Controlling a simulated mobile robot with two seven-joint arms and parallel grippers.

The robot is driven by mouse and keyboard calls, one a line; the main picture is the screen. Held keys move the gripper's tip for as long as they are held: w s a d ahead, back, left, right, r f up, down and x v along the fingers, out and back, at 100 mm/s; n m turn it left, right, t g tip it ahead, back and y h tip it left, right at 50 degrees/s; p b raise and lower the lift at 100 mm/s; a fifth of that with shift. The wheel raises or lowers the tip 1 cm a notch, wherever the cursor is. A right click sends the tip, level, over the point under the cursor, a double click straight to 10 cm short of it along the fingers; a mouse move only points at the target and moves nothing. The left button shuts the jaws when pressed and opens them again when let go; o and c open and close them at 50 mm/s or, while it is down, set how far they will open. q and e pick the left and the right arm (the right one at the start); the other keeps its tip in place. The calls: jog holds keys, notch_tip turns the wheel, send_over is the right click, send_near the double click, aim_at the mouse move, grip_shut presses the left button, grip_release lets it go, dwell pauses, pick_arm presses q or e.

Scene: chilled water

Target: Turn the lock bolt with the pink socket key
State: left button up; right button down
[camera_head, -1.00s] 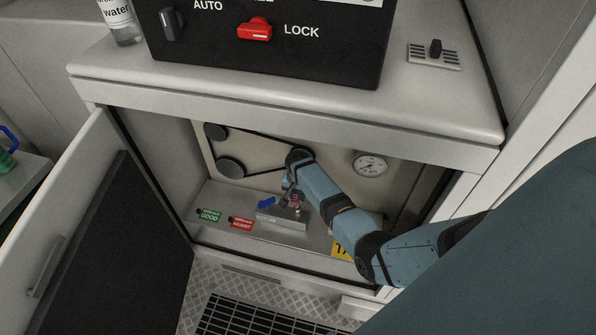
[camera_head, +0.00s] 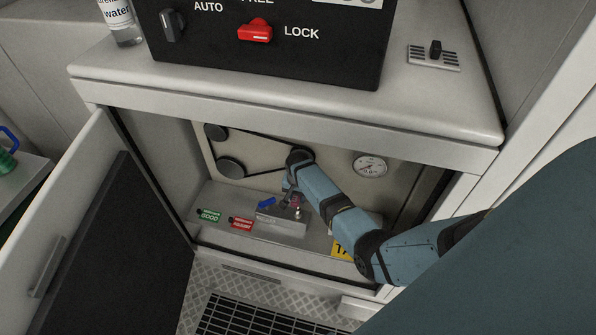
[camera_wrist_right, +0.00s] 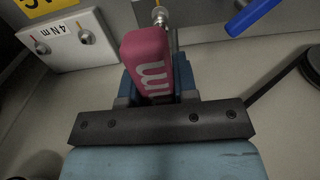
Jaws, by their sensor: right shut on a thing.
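My right gripper (camera_head: 291,190) reaches into the open cabinet and points down toward the grey block on its floor. In the right wrist view the gripper (camera_wrist_right: 158,88) is shut on the pink socket key (camera_wrist_right: 148,60), whose handle carries white lettering. The key's metal shaft shows just beyond the handle. A bright metal bolt head (camera_wrist_right: 159,16) with a thin yellow mark shows close to the shaft's end; I cannot tell whether the two touch. In the head view the key is mostly hidden by the gripper. My left gripper is not in view.
A white plate marked 4 Nm (camera_wrist_right: 68,40) holds two pegs. Belt pulleys and a gauge (camera_head: 370,166) are behind. The cabinet door (camera_head: 85,200) stands open.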

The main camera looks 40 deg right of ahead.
dwell(0.9)
jog(key=shift+f+b, duration=0.35)
jog(key=shift+f, duration=0.5)
dwell(0.5)
jog(key=shift+r+n, duration=0.1)
jog(key=shift+n, duration=0.6)
jog(key=shift+p, duration=0.35)
jog(key=shift+n, duration=0.7)
